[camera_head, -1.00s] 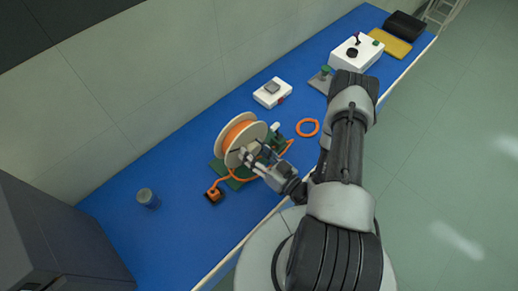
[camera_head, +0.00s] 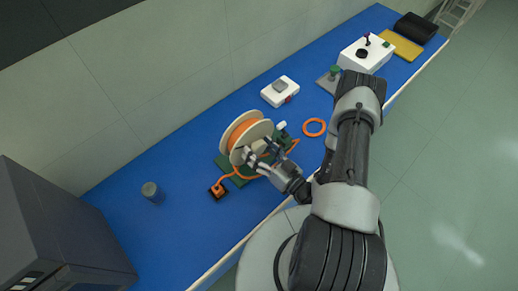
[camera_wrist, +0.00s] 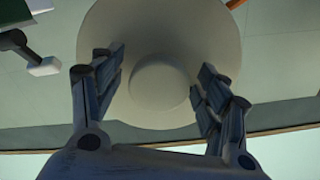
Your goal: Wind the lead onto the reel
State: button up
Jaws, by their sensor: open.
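The reel (camera_head: 237,132) has pale cream flanges with orange lead (camera_head: 240,131) wound between them. It stands upright on a green base (camera_head: 221,161) on the blue bench. Orange lead also runs low past the reel to a small black-and-orange block (camera_head: 218,190) in front. My gripper (camera_head: 257,152) is at the reel's near face. In the wrist view, the flange (camera_wrist: 155,30) fills the middle, and its round hub (camera_wrist: 159,88) shows between the two open fingers of my gripper (camera_wrist: 160,75). I cannot tell whether the fingers touch the flange.
An orange ring (camera_head: 314,127) lies right of the reel. A white box (camera_head: 279,91) is behind it, and a blue-grey can (camera_head: 152,192) stands left. A dark cabinet (camera_head: 60,225) is at the left. The bench (camera_head: 180,235) is clear at its front left.

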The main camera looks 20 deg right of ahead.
notch_tip(320, 180, up, 10)
dwell(0.6)
